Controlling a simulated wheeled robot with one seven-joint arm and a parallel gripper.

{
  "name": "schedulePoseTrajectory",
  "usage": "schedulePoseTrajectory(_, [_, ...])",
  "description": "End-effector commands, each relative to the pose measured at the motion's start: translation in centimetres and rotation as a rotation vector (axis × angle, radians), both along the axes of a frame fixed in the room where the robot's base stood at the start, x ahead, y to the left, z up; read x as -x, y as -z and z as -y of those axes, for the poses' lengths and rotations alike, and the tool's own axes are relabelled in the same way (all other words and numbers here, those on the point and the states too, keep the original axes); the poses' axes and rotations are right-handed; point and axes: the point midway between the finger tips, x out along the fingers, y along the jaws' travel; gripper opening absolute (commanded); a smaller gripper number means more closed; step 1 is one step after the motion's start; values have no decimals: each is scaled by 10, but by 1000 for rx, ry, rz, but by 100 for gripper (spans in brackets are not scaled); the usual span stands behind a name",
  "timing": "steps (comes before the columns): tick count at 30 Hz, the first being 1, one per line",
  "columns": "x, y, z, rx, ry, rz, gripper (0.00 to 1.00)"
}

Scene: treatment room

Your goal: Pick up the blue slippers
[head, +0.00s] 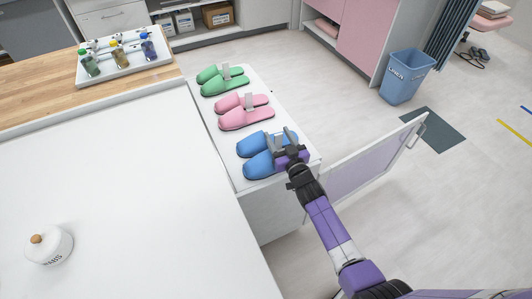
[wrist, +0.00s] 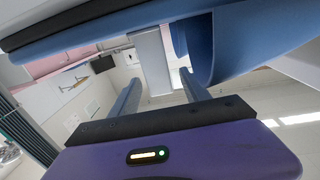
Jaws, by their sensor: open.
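The pair of blue slippers (head: 256,163) lies at the near end of a white surface, toes to the left. In the wrist view a blue slipper (wrist: 255,40) fills the upper right, and another blue edge crosses the upper left. My gripper (head: 280,143) is over the heel end of the pair, its fingers pointing at it. In the wrist view my gripper (wrist: 160,92) is open, and an upright grey piece (wrist: 152,62) between the slippers shows between its two fingers. I cannot tell whether the fingers touch anything.
Pink slippers (head: 246,118) and green slippers (head: 222,88) lie farther back on the same surface, each pair with a grey clip. An open door panel (head: 365,165) stands right of my arm. A blue linen bin (head: 405,80) is at the back right. A white counter (head: 120,190) is left.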

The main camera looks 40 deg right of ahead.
Motion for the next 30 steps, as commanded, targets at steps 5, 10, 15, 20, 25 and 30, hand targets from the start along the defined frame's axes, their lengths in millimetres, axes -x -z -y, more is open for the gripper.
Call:
schedulePoseTrajectory(5, [0,0,0,0,0,0,33])
schedulePoseTrajectory(10, [0,0,0,0,0,0,0])
schedulePoseTrajectory(15, [0,0,0,0,0,0,0])
schedulePoseTrajectory(20, [0,0,0,0,0,0,0])
schedulePoseTrajectory(25, [1,0,0,0,0,0,0])
schedulePoseTrajectory(30, [1,0,0,0,0,0,0])
